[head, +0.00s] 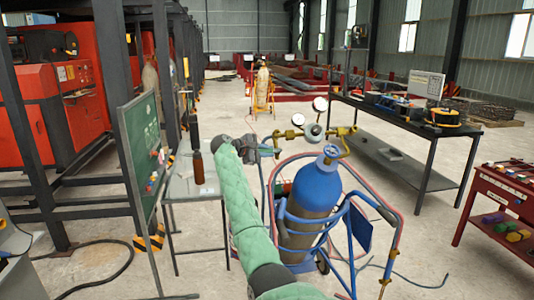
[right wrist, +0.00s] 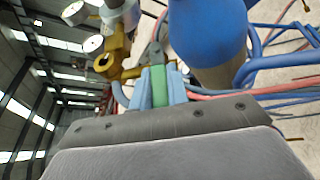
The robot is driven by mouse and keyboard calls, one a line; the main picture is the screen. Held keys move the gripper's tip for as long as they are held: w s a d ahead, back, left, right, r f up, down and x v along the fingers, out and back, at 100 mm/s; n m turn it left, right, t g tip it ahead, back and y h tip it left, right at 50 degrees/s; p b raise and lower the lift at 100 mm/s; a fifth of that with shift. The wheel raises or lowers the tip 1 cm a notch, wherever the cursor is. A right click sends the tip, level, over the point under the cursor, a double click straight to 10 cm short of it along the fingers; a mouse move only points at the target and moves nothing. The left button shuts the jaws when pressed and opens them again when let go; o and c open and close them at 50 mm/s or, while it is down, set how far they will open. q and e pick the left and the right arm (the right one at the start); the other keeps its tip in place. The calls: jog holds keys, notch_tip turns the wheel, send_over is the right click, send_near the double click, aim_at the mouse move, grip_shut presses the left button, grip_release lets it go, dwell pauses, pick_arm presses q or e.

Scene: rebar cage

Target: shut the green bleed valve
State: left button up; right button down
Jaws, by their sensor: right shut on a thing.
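My right gripper (right wrist: 160,88) shows in the right wrist view, its two blue fingers shut on the green bleed valve (right wrist: 158,82). The valve's handle stands between the fingers, close to the brass fitting (right wrist: 112,58). In the head view my green-sleeved right arm reaches up to the gripper (head: 274,149) at the left end of the brass regulator (head: 289,134). The valve is too small or hidden to make out there. The blue cylinder (head: 313,190) stands just right of my arm. My left gripper is not in view.
Gauges (head: 320,104) rise above the regulator. The cylinder stands in a blue cart (head: 347,215) with red and blue hoses. A small table (head: 205,182) with bottles is at the left, beside a green board (head: 143,150). A dark workbench (head: 420,118) is at the right.

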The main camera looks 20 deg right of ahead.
aim_at(265, 151)
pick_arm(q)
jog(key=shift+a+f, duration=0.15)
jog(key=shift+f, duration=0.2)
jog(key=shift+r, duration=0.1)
pick_arm(e)
jog(key=c, duration=1.4)
grip_release()
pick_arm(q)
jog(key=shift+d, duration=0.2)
pick_arm(e)
jog(key=shift+o, duration=0.2)
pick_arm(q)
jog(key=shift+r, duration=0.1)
